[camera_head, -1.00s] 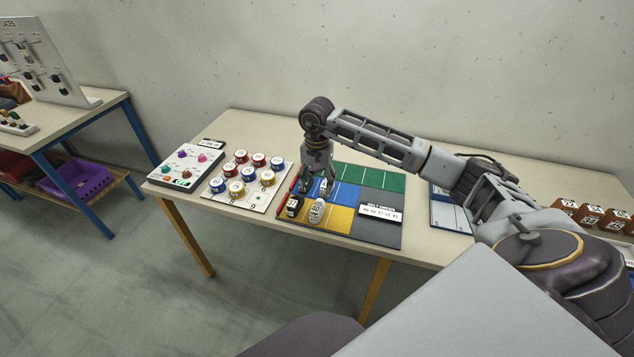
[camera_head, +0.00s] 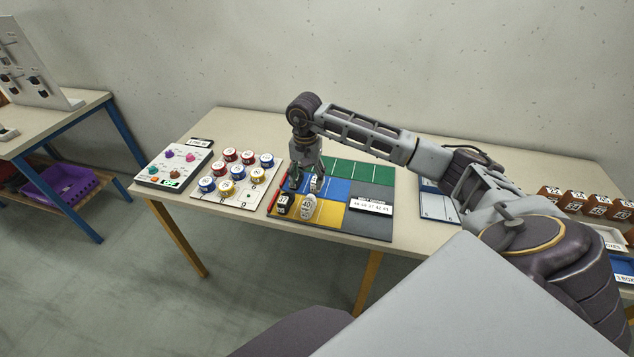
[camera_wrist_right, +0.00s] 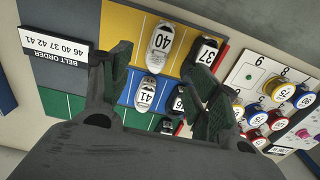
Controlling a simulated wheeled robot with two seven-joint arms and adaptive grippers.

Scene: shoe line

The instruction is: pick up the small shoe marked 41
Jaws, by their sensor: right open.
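The small white shoe marked 41 (camera_wrist_right: 145,95) lies on the blue part of the colored mat (camera_head: 372,222) in the right wrist view. In the head view the shoe (camera_head: 317,185) is partly hidden by my right gripper (camera_head: 305,178). My right gripper (camera_wrist_right: 160,72) is open and points down over the mat, with its two fingers spread on either side of shoe 41 in the wrist view. I cannot tell how high the fingertips are above the mat. My left gripper is not in view.
White shoe 40 (camera_wrist_right: 162,42) and black shoe 37 (camera_wrist_right: 206,54) stand on the yellow part. A dark shoe (camera_wrist_right: 178,101) is beside shoe 41, close to the right finger. Numbered round tins (camera_head: 237,172) stand on a board to the left.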

